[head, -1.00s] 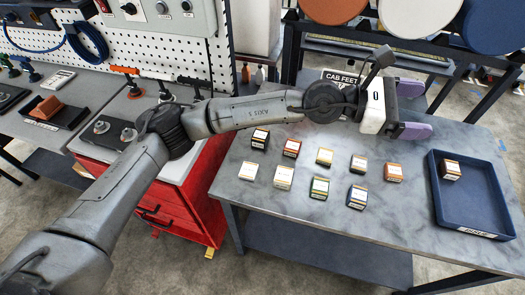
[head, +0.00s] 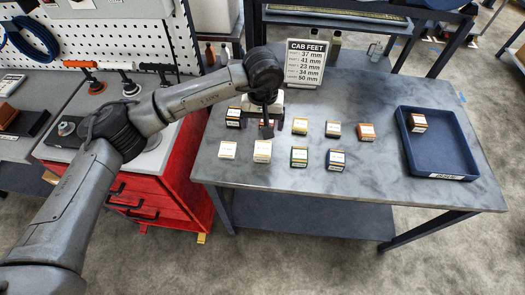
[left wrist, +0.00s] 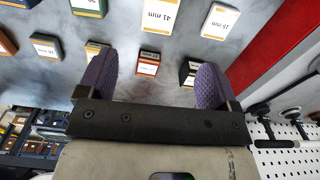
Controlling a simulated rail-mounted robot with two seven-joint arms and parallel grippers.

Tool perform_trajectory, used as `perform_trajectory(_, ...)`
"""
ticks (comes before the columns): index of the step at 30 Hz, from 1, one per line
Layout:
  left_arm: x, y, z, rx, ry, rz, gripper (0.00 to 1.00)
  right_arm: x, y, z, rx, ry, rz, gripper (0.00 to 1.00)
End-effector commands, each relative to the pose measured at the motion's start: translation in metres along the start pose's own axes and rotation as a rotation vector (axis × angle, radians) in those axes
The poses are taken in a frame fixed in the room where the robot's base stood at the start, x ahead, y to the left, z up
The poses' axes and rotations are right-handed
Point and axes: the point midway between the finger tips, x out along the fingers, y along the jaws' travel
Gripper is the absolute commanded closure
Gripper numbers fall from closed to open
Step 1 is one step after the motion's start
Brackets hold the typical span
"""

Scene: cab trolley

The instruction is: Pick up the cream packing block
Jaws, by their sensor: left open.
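Two pale cream-toned blocks stand in the front row on the grey table: one at the left end (head: 228,150), and one beside it (head: 262,151). In the left wrist view these carry white labels, the left-end one reading 18 mm (left wrist: 220,20) and its neighbour 41 mm (left wrist: 161,14). I cannot tell for sure which is the cream packing block. My left gripper (head: 265,121) points down over the back row, behind both pale blocks. In the left wrist view its purple fingers (left wrist: 152,75) are wide apart, with nothing held. My right gripper is not in view.
A red-brown block (left wrist: 148,63) and a dark block (left wrist: 188,70) lie near my left fingers. Other labelled blocks, including a green one (head: 299,157), stand close by. A blue tray (head: 437,165) holds one brown block (head: 417,123). A "CAB FEET" sign (head: 305,63) stands behind.

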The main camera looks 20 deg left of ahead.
Motion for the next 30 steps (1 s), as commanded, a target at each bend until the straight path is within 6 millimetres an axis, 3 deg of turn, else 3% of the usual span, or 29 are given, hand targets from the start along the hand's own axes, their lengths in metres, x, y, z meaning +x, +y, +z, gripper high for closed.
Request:
perform_trajectory(12, 0.067, 0.001, 0.0, 0.009, -0.003, 0.002, 0.15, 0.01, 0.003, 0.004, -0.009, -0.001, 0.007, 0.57)
perform_trajectory(25, 0.089, 0.001, 0.0, 0.009, -0.002, 0.003, 0.15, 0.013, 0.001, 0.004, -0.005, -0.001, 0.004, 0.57)
perform_trajectory(30, 0.109, 0.001, 0.0, 0.008, -0.004, 0.002, 0.15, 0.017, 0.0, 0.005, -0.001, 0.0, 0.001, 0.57)
